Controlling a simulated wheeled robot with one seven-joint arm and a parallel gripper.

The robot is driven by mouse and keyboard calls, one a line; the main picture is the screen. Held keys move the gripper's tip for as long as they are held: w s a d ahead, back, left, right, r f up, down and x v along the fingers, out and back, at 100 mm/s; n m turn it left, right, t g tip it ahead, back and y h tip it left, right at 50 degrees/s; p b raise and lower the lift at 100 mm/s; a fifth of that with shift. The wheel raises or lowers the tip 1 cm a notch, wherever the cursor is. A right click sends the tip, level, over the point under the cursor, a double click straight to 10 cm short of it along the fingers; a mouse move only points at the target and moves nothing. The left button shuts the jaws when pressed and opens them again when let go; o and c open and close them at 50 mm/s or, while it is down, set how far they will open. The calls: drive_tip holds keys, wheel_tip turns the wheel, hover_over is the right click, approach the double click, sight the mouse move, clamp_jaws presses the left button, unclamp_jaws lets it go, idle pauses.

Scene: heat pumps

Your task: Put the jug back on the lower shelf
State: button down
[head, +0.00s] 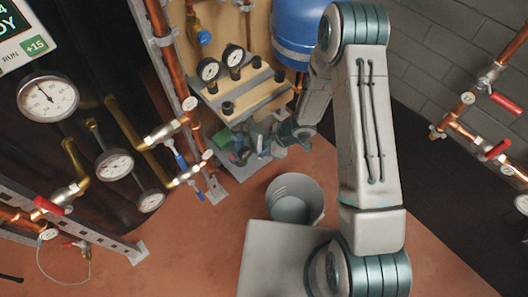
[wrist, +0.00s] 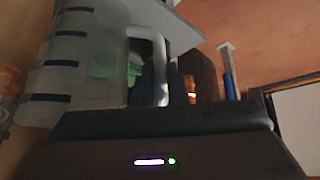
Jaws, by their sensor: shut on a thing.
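The jug (wrist: 75,65) is clear with dark measuring bands and a pale handle (wrist: 160,65); it fills the left of the wrist view. My gripper (wrist: 160,95) is shut on the jug at the handle; the fingertips are hard to make out in the dark. In the head view my gripper (head: 280,142) is low at the front of the shelf unit, and the jug is small and hard to tell apart there. The unit's upper shelf (head: 262,98) is above. The lower shelf (head: 240,172) is partly hidden by items and my arm.
Dark fittings stand on the upper shelf, with gauges (head: 233,55) behind. Small blue and green items (head: 238,153) are at the lower shelf. A grey bucket (head: 295,200) stands on the floor in front. Copper pipes (head: 172,60) rise left of the unit; a blue tank (head: 298,35) hangs at the right.

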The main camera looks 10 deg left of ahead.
drive_tip(key=shift+f, duration=0.2)
drive_tip(key=c, duration=1.5)
unclamp_jaws()
drive_tip(key=shift+o, duration=0.2)
drive_tip(key=shift+r, duration=0.1)
